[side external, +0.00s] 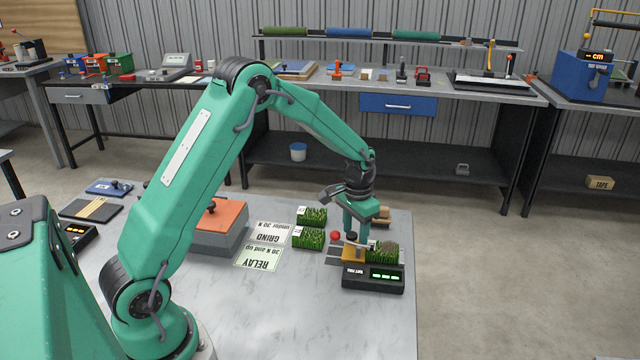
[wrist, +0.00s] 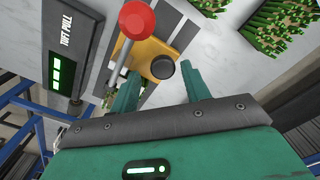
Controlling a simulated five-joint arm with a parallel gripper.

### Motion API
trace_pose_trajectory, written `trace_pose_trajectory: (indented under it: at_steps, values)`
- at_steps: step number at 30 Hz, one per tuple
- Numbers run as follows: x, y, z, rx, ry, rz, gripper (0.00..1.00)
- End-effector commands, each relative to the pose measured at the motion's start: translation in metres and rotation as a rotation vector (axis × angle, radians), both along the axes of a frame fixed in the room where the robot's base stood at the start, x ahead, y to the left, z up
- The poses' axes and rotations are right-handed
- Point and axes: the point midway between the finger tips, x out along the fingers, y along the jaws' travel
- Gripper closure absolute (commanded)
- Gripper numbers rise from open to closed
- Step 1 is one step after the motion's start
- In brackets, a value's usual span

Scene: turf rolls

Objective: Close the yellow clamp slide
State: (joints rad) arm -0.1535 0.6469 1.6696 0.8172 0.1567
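The yellow clamp slide (side external: 352,254) sits on the dark rails of the tuft pull tester (side external: 372,280), beside a small piece of turf (side external: 385,250) at its right in the side view. In the wrist view the yellow slide (wrist: 150,58) carries a round black knob (wrist: 162,69), and a lever with a red ball (wrist: 136,18) crosses above it. My gripper (wrist: 160,74) is open, with one finger on either side of the knob in that view; contact cannot be told. In the side view my gripper (side external: 357,232) points down just over the slide.
Two turf pieces (side external: 311,215) (side external: 307,238) lie left of the tester. Printed GRIND (side external: 268,233) and RELAY (side external: 258,258) cards lie beside them. An orange-topped block (side external: 218,218) stands further left. The front of the table is clear.

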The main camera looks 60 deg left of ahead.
Motion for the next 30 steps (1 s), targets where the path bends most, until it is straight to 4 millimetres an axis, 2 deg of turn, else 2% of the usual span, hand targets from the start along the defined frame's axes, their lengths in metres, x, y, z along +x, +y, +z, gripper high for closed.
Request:
trace_pose_trajectory:
  at_steps: [14,30]
  values:
    - [-0.002,0.001,0.006,-0.001,0.005,0.002,0.52]
    - [-0.001,0.0,0.067,0.0,0.002,0.001,0.52]
